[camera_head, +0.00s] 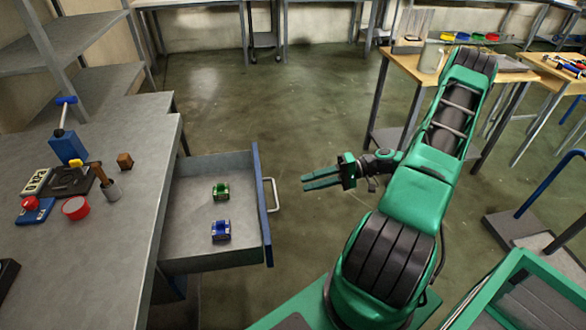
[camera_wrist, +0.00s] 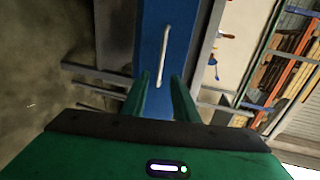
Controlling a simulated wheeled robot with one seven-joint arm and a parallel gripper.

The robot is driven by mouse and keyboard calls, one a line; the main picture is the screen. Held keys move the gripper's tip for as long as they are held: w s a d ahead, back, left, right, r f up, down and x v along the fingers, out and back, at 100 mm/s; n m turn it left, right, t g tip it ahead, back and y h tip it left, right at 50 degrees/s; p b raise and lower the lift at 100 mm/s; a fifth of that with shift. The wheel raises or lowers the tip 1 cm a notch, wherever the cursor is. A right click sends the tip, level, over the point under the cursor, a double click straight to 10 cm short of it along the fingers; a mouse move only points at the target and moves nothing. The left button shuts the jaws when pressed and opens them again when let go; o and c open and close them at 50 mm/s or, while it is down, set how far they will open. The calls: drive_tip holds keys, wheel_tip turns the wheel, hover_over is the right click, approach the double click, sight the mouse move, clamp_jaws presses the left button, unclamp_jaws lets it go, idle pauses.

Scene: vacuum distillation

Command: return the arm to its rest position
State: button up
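My green arm reaches up and bends back in the head view. My gripper (camera_head: 306,178) hangs in the air over the floor, pointing left toward the open drawer (camera_head: 207,164). It is apart from the drawer's metal handle (camera_head: 272,195). In the wrist view my gripper's two green fingers (camera_wrist: 161,88) stand apart with nothing between them. Beyond them shows the blue drawer front (camera_wrist: 150,22) with its pale handle (camera_wrist: 163,55). A green item (camera_head: 220,191) and a blue item (camera_head: 221,231) lie apart inside the drawer.
A grey workbench (camera_head: 128,225) at left holds a red-lidded round container (camera_head: 75,208), a blue-based tool (camera_head: 68,148) and other small things. A wooden table (camera_head: 405,64) with a grey beaker (camera_head: 431,57) stands behind my arm. The floor (camera_head: 290,110) beyond the drawer is clear.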

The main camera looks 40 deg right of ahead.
drive_tip(key=s+a+r+g+h, duration=0.2)
drive_tip(key=s+r+h, duration=0.5)
drive_tip(key=s+r, duration=0.4)
drive_tip(key=s+a+r+m+g+h, duration=0.1)
drive_tip(key=s+a+r+g+h, duration=0.1)
drive_tip(key=s+r+g+h, duration=0.2)
drive_tip(key=s+r+h, duration=0.3)
drive_tip(key=s+r, duration=0.3)
drive_tip(key=r, duration=0.4)
drive_tip(key=shift+s+a+g, duration=0.25)
drive_tip(key=shift+s+g, duration=0.1)
drive_tip(key=shift+g, duration=0.05)
